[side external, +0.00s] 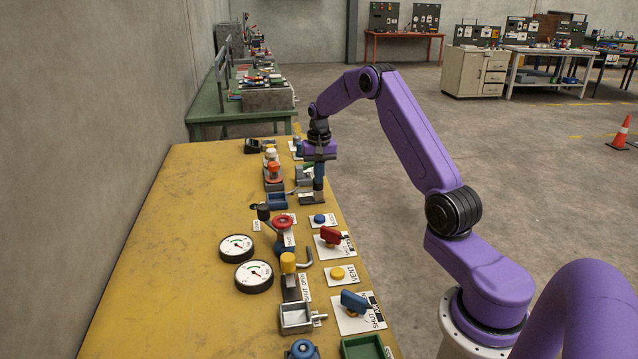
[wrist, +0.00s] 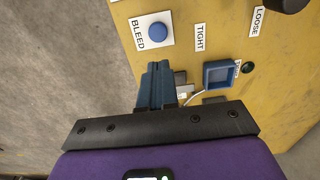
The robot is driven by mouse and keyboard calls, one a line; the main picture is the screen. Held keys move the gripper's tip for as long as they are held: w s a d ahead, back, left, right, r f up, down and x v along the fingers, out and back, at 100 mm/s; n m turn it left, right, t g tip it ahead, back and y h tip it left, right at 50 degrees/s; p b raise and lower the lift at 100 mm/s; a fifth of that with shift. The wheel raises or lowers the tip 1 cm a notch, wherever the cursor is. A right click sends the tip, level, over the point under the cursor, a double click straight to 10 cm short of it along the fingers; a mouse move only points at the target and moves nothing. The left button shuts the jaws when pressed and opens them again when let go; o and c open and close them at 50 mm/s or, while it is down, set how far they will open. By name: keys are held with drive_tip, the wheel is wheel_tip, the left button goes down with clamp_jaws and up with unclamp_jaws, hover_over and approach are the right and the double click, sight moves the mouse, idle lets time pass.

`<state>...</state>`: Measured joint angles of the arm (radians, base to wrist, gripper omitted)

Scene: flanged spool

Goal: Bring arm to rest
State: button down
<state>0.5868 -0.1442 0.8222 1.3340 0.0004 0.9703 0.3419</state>
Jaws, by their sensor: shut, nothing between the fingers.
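My gripper (side external: 319,190) points down over the right side of the yellow bench (side external: 170,240), among the fixtures there. In the wrist view its blue fingers (wrist: 158,68) are together, with nothing seen between them. They show just below the white BLEED plate with its blue button (wrist: 157,33). In the side view a small dark blue tray (side external: 277,201) is left of the fingers; a blue tray also shows right of them in the wrist view (wrist: 220,74). Whether the fingertips touch anything below cannot be told. I cannot pick out a flanged spool for certain.
Two round gauges (side external: 236,248) lie on the bench. Nearer are a red lever (side external: 330,235), a blue lever (side external: 354,301), a yellow button (side external: 338,273) and a yellow-topped valve (side external: 288,263). The bench's left part is clear. A wall (side external: 110,100) runs along the left.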

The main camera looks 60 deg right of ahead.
drive_tip(key=shift+a+r, duration=0.1)
drive_tip(key=s+a+r+n, duration=0.3)
drive_tip(key=a, duration=0.6)
drive_tip(key=s+a+r+n, duration=0.3)
drive_tip(key=s+a+n, duration=0.1)
drive_tip(key=a, duration=0.6)
drive_tip(key=s+a+r+n, duration=0.3)
drive_tip(key=a, duration=0.6)
drive_tip(key=s+a+r+n, duration=0.1)
drive_tip(key=s+a+n, duration=0.45)
drive_tip(key=s, duration=0.65)
drive_tip(key=s+n, duration=0.6)
drive_tip(key=s, duration=0.9)
drive_tip(key=shift+s+d+f, duration=0.25)
drive_tip(key=shift+s+d, duration=0.05)
drive_tip(key=shift+d, duration=0.05)
